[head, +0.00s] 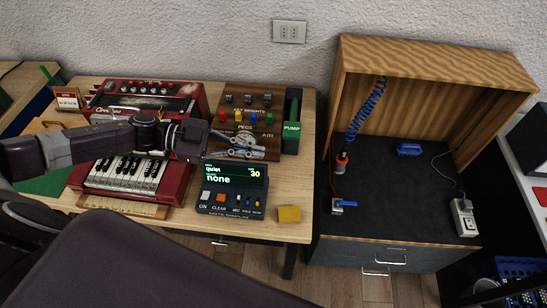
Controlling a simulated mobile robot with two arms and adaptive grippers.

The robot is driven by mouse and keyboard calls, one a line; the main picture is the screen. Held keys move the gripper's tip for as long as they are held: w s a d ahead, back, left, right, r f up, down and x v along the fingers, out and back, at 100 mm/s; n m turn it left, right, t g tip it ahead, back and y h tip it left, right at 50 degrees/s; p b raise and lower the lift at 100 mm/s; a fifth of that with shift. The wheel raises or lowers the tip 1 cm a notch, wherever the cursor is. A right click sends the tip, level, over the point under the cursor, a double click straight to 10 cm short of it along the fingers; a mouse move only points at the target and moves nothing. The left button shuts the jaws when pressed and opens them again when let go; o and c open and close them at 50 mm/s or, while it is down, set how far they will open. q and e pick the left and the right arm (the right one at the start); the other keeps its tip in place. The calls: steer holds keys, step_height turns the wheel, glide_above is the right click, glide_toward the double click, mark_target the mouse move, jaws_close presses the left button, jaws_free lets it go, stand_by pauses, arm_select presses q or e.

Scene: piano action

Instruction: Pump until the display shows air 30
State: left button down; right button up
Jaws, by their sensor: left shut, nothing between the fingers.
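The pump (291,128) is a dark upright unit with a green front marked PUMP, at the right end of the wooden panel. The display box (232,190) stands in front of the panel. Its green text reads "quiet" and "none", with 30 at the right; the small label above the 30 is too small to read. My left gripper (243,146) reaches in from the left over the panel's lower part, left of the pump and apart from it. Its fingers are shut and empty. My right gripper is out of view.
The wooden panel (236,102) has knobs and coloured pegs. A red accordion-like keyboard (140,97) lies under my left arm. A yellow block (289,214) sits near the table's front edge. A wooden-framed bench (430,75) with a blue coiled hose (366,108) stands right, past a gap.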

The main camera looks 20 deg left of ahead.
arm_select(q)
steer(key=v, duration=0.4)
steer(key=shift+r+b, duration=0.15)
steer(key=shift+b, duration=0.25)
steer(key=shift+w, duration=0.1)
stand_by(1.6)
